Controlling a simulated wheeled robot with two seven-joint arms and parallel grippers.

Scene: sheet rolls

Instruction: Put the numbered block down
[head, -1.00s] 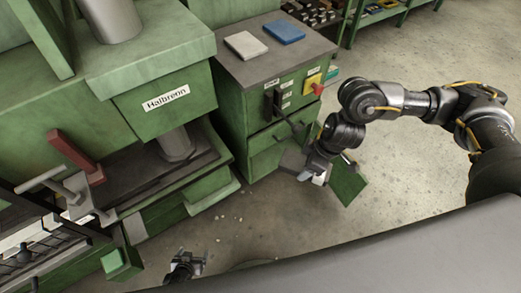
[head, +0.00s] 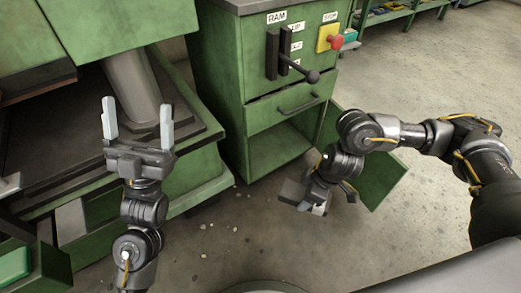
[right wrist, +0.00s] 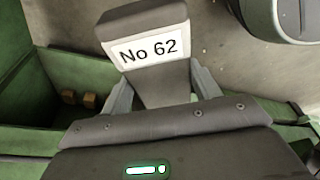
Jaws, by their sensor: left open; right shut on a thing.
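The numbered block (right wrist: 152,40) is grey with a white label reading "No 62" in the right wrist view. My right gripper (right wrist: 163,88) is shut on it, one finger on each side. In the head view the block (head: 291,191) is a small dark grey shape at the end of my right arm, held in front of the green cabinet's open lower compartment; its label is not readable there. My left gripper (head: 138,125) is open and empty, its fingers pointing up in front of the green press.
The green cabinet (head: 228,90) has a lever, a red knob (head: 336,41) and a drawer. Its door (head: 380,178) stands open beside my right arm. Two small brown pieces (right wrist: 79,99) lie in a green space in the right wrist view.

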